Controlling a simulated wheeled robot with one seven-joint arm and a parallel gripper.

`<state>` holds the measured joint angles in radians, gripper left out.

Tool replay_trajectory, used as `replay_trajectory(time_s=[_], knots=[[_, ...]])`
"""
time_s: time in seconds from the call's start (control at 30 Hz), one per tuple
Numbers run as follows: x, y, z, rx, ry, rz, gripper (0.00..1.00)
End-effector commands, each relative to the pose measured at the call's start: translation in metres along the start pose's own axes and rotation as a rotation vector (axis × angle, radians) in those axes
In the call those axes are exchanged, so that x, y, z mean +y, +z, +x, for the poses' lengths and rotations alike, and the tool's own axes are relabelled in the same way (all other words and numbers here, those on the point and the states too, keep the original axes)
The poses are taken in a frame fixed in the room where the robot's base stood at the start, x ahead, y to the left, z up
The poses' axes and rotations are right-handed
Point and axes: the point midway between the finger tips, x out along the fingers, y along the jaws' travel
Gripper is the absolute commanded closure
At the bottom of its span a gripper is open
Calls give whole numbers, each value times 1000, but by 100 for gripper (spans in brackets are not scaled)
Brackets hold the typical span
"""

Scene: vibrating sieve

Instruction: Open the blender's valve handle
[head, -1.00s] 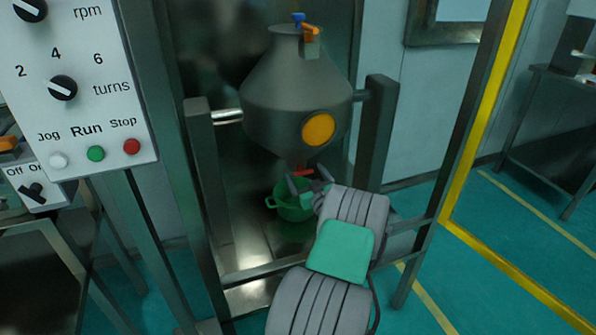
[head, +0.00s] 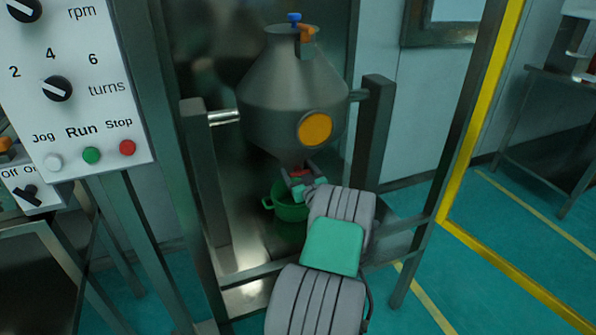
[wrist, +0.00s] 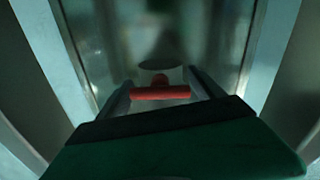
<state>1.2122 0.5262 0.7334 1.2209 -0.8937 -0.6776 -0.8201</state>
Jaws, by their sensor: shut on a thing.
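The blender (head: 285,105) is a grey metal vessel with a cone-shaped bottom, hung in a metal frame. Its red valve handle (wrist: 160,93) lies crosswise between my gripper's two fingers in the wrist view, under the vessel's outlet. My gripper (head: 297,178) is below the blender's bottom and shut on the handle. In the head view the handle (head: 299,172) is small and partly hidden by the gripper.
A green pot (head: 289,208) stands under the outlet, partly behind my arm. Frame posts (head: 206,180) rise on both sides. A control panel (head: 75,85) with knobs and buttons is at the left. A yellow-edged frame (head: 487,90) stands at the right.

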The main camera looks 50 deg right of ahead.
Motion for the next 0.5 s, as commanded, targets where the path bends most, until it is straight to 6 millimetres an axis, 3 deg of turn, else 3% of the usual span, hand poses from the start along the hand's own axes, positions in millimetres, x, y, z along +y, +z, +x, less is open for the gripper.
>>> replay_trajectory(time_s=[0.2,0.5], knots=[[2,0,0,0,3,-1,63],[2,0,0,-1,4,129,63]])
